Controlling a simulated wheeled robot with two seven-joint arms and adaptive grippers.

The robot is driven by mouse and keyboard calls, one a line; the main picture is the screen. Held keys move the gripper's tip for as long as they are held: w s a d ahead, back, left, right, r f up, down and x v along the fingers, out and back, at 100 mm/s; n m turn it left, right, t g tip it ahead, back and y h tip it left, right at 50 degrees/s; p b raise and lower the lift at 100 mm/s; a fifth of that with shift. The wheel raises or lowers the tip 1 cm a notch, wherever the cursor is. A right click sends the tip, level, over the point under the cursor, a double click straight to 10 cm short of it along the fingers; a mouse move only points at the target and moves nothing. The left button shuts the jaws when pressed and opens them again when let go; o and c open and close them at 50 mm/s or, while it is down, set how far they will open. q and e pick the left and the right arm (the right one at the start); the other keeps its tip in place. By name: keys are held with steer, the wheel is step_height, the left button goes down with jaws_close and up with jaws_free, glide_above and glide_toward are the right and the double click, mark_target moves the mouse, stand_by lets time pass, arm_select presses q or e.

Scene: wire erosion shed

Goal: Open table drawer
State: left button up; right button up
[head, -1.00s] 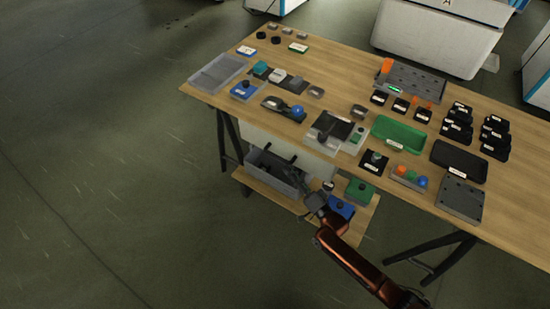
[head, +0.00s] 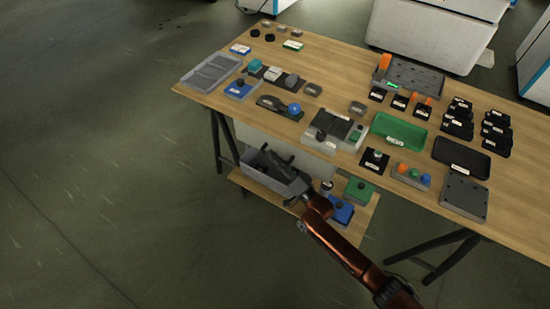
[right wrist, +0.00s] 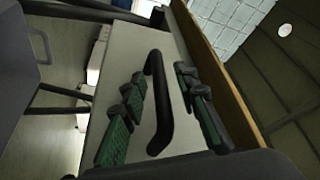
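The table drawer (head: 290,138) is a pale box under the near edge of the wooden table, and no gap shows around its front. In the right wrist view its pale front (right wrist: 115,70) carries a black bar handle (right wrist: 156,100). My right gripper (right wrist: 162,82) is open, with a green-padded finger on each side of the handle. I see space between the pads and the bar. In the head view my right gripper (head: 277,163) reaches in low before the drawer, partly lost against a grey bin; the handle is not clear there. My left gripper is out of view.
The table top (head: 330,85) bears several trays, bins and small parts. Below, a wooden shelf (head: 243,180) holds the grey bin (head: 262,178), a blue box (head: 341,213) and a green box (head: 358,190) close to my right arm. Floor to the left is clear.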

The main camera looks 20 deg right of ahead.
jaws_close()
steer(key=shift+s, duration=0.1)
stand_by(0.5)
steer(key=shift+s+a, duration=0.1)
steer(key=shift+a, duration=0.1)
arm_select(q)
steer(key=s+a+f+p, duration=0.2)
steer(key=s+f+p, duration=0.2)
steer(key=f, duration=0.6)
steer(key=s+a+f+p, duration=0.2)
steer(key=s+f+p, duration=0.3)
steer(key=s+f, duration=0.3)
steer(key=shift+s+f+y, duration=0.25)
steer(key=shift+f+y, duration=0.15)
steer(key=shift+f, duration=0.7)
arm_select(e)
steer(key=s+a, duration=1.4)
steer(key=a, duration=0.4)
steer(key=shift+s+a, duration=0.3)
steer(key=shift+f, duration=0.1)
steer(key=shift+o, duration=0.6)
jaws_free()
